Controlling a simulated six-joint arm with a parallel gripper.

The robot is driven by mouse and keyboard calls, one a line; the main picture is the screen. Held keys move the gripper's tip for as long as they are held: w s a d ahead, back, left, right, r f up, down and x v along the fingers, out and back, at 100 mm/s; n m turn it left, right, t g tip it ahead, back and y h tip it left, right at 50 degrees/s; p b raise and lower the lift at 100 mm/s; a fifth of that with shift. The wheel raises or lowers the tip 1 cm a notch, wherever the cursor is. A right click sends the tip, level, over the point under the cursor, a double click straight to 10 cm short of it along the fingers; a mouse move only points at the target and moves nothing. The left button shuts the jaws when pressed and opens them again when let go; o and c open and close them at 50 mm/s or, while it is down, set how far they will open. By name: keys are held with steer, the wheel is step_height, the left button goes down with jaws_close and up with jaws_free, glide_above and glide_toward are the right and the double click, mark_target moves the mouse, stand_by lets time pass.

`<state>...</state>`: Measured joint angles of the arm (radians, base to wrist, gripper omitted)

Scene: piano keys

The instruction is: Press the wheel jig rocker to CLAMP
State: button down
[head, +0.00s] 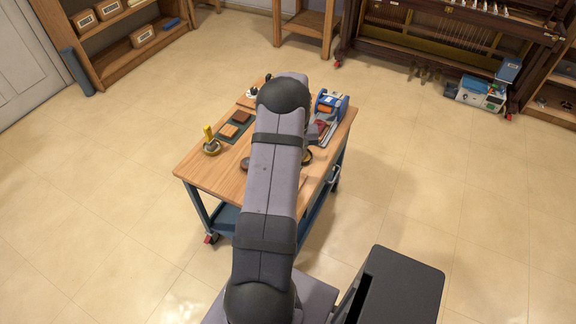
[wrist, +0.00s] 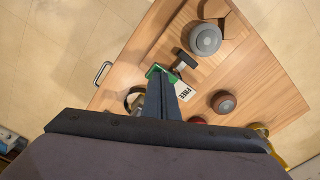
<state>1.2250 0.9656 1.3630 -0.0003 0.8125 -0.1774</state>
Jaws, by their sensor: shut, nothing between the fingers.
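In the wrist view, my gripper (wrist: 163,74) is shut and empty, its dark fingers together. The tips are over or against a small green piece (wrist: 154,71), which seems to be part of the rocker; I cannot tell whether they touch it. A pale label reading FREE (wrist: 187,92) lies just right of the fingers. A dark, red-marked part (wrist: 185,60) stands beside them, by a grey wheel (wrist: 205,39). No CLAMP lettering can be read. The fingers hide part of the rocker, so its tilt is unclear. In the head view, my arm hides the gripper and jig.
The wooden bench (head: 200,168) also holds a blue device (head: 331,104), a yellow-topped tool (head: 209,140) and a dark mat with wooden blocks.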

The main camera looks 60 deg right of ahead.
steer(key=shift+f+b, duration=0.3)
steer(key=shift+f, duration=0.3)
stand_by(0.3)
steer(key=shift+r+p, duration=2.7)
steer(key=shift+r, duration=0.85)
